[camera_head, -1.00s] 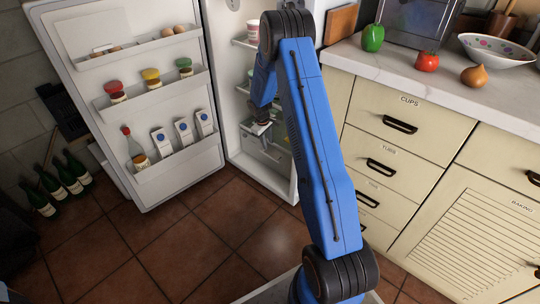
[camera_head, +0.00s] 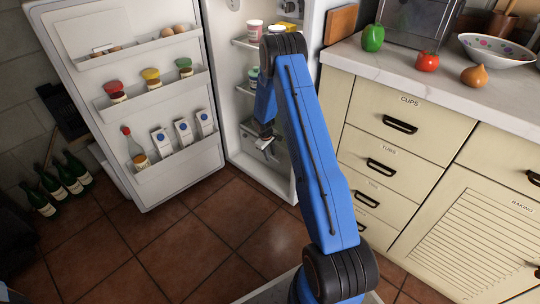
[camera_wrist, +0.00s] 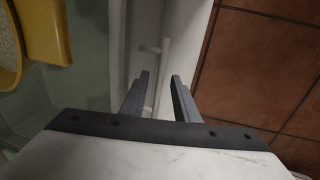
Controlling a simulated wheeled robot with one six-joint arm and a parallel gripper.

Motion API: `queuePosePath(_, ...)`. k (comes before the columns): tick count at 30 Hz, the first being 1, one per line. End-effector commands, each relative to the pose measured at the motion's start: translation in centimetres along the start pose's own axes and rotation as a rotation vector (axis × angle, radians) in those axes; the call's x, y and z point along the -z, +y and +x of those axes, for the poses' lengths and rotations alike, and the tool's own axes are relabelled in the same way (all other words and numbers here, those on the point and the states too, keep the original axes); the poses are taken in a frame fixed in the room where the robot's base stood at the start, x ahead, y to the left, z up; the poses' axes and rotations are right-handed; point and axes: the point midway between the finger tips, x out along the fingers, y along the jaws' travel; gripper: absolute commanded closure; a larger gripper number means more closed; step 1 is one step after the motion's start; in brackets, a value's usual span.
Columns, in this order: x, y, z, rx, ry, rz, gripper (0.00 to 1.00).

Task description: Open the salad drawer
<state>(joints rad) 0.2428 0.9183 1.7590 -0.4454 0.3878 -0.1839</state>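The open fridge (camera_head: 233,100) stands at the middle back. The salad drawer at its bottom is mostly hidden behind my arm in the head view. My gripper (camera_head: 268,148) is low in the fridge opening, in front of the drawer area. In the wrist view my gripper (camera_wrist: 162,76) is open, with its two fingers apart. A pale bar handle (camera_wrist: 157,76) on a whitish front shows between the fingertips. I cannot tell whether the fingers reach around it or touch it. The drawer looks shut.
The fridge door (camera_head: 135,90) stands wide open at left, its racks holding jars and cartons. Cream cabinets (camera_head: 400,150) stand close on the right. Several green bottles (camera_head: 62,182) stand at far left. The tiled floor (camera_head: 190,240) before the fridge is clear.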

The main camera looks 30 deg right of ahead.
Motion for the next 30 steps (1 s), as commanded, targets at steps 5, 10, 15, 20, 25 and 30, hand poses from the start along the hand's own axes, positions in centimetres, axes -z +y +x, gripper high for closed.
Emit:
queuePosePath(5, 0.0, 0.0, 0.0, 0.000, 0.000, 0.000, 0.96)
queuePosePath(10, 0.0, 0.0, 0.0, 0.000, 0.000, 0.000, 1.00)
queuePosePath(15, 0.0, -0.6, -0.1, 0.000, 0.000, -0.002, 1.00)
queuePosePath(20, 0.1, -2.9, -0.6, 0.000, 0.001, -0.005, 1.00)
queuePosePath(25, 0.0, -7.4, -1.5, 0.001, 0.000, -0.006, 1.00)
queuePosePath(30, 0.0, -12.6, -2.6, 0.001, 0.000, -0.006, 1.00)
